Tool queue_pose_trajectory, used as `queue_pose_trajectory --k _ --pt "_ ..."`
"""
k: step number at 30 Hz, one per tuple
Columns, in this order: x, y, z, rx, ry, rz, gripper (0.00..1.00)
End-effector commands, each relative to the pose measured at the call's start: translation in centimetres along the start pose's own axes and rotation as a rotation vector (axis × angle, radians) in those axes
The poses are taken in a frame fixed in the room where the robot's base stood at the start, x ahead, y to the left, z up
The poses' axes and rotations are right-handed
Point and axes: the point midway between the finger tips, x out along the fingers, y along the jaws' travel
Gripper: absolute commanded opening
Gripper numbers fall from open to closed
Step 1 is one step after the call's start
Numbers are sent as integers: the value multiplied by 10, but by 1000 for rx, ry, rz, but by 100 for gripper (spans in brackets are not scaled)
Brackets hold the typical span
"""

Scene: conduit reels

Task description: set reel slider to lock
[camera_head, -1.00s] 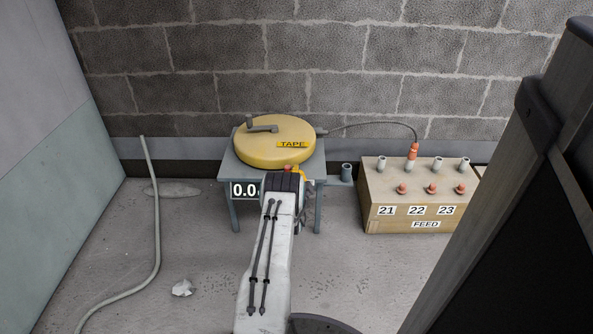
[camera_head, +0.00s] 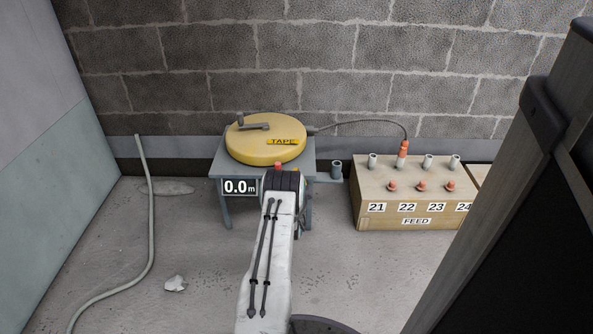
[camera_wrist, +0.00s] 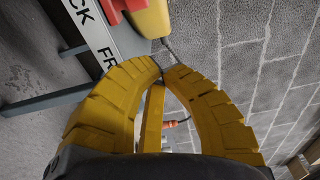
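The yellow tape reel (camera_head: 262,150) stands on a small grey table (camera_head: 225,167) by the wall. A red slider knob (camera_head: 278,165) shows at the table's front, just above my arm's end. In the wrist view the red knob (camera_wrist: 114,9) is at the top left, beside the yellow reel (camera_wrist: 152,18). Below it a white label strip (camera_wrist: 95,32) reads "CK" and "FR", the rest cut off or hidden. My gripper (camera_wrist: 162,69) has its yellow fingertips together, with nothing seen between them, apart from the knob.
A display (camera_head: 239,187) on the table reads 0.0 m. A cardboard feed box (camera_head: 375,190) with grey tubes and orange plugs stands right; a cable runs from the reel to an orange connector (camera_head: 403,148). A loose grey hose (camera_head: 151,230) lies left. Floor between is mostly clear.

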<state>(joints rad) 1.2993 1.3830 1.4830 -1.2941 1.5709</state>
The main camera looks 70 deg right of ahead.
Motion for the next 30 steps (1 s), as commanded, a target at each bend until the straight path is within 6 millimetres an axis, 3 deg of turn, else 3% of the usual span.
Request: queue_pose_trajectory --k 9,15,30 --pt "-45 -2 0 0 0 4 0" --pt "-64 0 0 0 -1 2 0" --pt "-73 1 0 0 -1 0 0"
